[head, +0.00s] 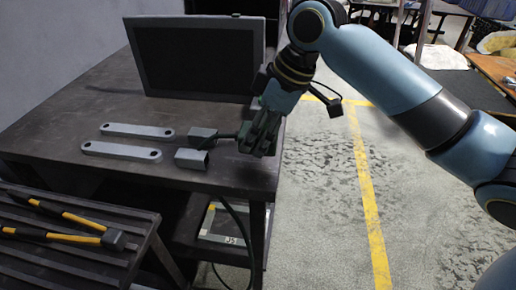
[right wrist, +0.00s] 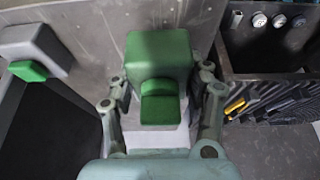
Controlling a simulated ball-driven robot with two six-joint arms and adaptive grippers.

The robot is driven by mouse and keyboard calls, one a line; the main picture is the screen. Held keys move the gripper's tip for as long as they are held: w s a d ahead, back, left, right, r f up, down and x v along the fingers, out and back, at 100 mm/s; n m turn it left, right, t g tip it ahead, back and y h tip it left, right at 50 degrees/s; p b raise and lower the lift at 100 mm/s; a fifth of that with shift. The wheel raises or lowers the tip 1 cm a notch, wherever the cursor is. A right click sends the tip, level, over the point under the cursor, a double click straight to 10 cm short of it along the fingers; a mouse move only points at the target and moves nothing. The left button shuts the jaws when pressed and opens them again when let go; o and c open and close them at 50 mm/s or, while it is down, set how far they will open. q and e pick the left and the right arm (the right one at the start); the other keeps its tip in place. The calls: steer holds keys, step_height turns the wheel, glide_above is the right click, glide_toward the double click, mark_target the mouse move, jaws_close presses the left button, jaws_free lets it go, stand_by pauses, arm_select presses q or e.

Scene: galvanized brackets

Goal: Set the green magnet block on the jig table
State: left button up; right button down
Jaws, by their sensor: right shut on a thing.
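The green magnet block (right wrist: 158,52) sits between the two fingers of my right gripper (right wrist: 160,105) in the right wrist view. A finger is on each side of it, and the gripper is shut on it. In the head view my right gripper (head: 260,138) points down at the right end of the dark jig table (head: 85,110). There the block is hard to tell from the dark green fingers. I cannot tell whether the block touches the tabletop. My left gripper is not in view.
Two flat galvanized brackets (head: 121,150) lie on the table's left part. Two grey blocks (head: 192,159) lie just left of my gripper. A dark panel (head: 196,57) stands at the back. A slatted rack (head: 70,255) with yellow-and-black tools stands in front.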

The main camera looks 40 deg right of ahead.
step_height(320, 180, down, 4)
steer(key=shift+r, duration=0.1)
stand_by(0.4)
steer(key=c, duration=0.5)
jaws_free()
steer(key=shift+f, duration=0.2)
steer(key=shift+c, duration=0.2)
steer(key=shift+r, duration=0.1)
steer(key=p+v, duration=0.2)
steer(key=v, duration=1)
